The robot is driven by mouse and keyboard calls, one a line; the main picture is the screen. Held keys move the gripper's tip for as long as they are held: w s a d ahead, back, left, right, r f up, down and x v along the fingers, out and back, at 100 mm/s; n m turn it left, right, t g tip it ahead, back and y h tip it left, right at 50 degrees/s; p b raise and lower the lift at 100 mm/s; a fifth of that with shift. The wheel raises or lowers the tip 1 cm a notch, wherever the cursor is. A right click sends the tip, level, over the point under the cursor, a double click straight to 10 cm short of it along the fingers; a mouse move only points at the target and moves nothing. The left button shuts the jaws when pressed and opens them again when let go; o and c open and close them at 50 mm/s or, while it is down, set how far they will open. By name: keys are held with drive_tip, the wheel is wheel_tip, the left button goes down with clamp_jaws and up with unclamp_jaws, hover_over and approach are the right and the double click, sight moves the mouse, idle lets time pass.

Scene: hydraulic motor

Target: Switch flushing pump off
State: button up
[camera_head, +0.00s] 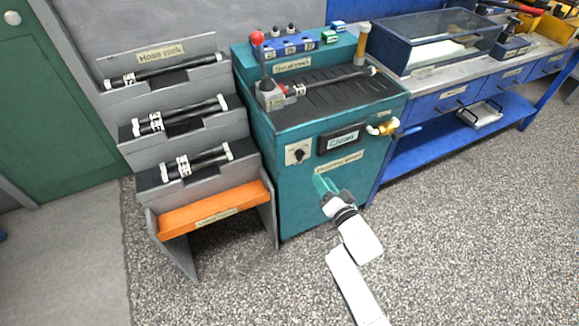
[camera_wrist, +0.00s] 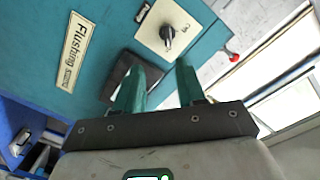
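The teal flushing stand (camera_head: 300,200) stands in the middle of the head view. Its switch is a dark rotary knob (camera_head: 299,155) on a cream plate at the upper left of the front. In the wrist view the knob (camera_wrist: 167,33) shows near the top, beyond my fingertips, with a small pointer whose setting I cannot read. My gripper (camera_head: 324,186) is in front of the stand's front face, below and right of the knob, and apart from it. In the wrist view its two teal fingers (camera_wrist: 160,82) are spread with nothing between them.
A dark "Clean" display (camera_head: 344,139) sits right of the knob, and a brass fitting (camera_head: 383,127) juts out at the stand's right edge. A hose rack (camera_head: 170,95) and an orange-topped step (camera_head: 213,205) stand left. Speckled floor in front is clear.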

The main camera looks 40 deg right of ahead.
sight(303, 157)
drive_tip(key=shift+t+y, duration=0.3)
drive_tip(key=b+x, duration=0.1)
drive_tip(key=x, duration=0.2)
drive_tip(key=b+x, duration=0.2)
drive_tip(key=x, duration=0.1)
drive_tip(key=b+x, duration=0.1)
drive_tip(key=x, duration=0.2)
drive_tip(key=shift+w+a+b, duration=0.25)
drive_tip(key=shift+a+b, duration=0.05)
drive_tip(key=shift+b, duration=0.05)
drive_tip(key=shift+b+x, duration=0.3)
drive_tip(key=shift+x, duration=0.5)
drive_tip(key=shift+r, duration=0.1)
clamp_jaws()
